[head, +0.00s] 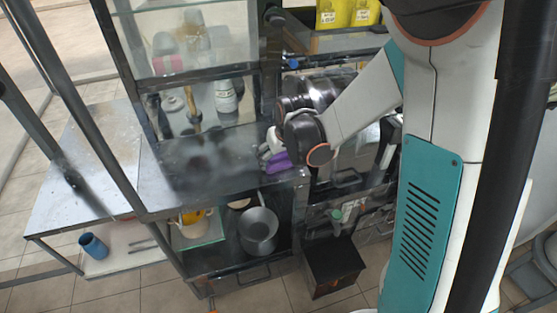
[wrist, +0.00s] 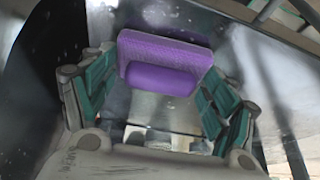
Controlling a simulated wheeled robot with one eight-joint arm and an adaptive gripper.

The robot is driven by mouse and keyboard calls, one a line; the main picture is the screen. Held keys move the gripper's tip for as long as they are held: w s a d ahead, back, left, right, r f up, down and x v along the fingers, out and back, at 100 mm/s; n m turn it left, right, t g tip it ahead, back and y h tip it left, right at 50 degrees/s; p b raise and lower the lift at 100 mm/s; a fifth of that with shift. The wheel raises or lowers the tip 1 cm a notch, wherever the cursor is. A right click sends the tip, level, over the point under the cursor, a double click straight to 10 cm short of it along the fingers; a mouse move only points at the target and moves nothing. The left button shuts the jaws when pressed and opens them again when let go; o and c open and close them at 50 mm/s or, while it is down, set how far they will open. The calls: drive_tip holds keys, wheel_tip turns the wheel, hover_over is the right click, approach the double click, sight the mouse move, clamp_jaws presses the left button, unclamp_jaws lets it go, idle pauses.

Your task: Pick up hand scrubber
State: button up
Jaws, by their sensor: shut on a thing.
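The hand scrubber (wrist: 163,62) is purple, with a flat pad and a rounded handle in the wrist view. My gripper (wrist: 165,88) is shut on it, with a teal and grey finger on each side. In the head view the purple scrubber (head: 279,163) shows at the right end of the metal counter, beside my gripper (head: 270,152). My wrist partly hides the gripper there. I cannot tell whether the scrubber touches the counter.
A metal pot (head: 258,230) stands on the shelf below. A dark open box (head: 334,265) is on the tiled floor.

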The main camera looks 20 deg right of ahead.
sight(279, 155)
drive_tip(key=shift+r, duration=0.1)
wheel_tip(279, 155, up, 20)
drive_tip(key=p, duration=0.5)
drive_tip(key=shift+o, duration=0.6)
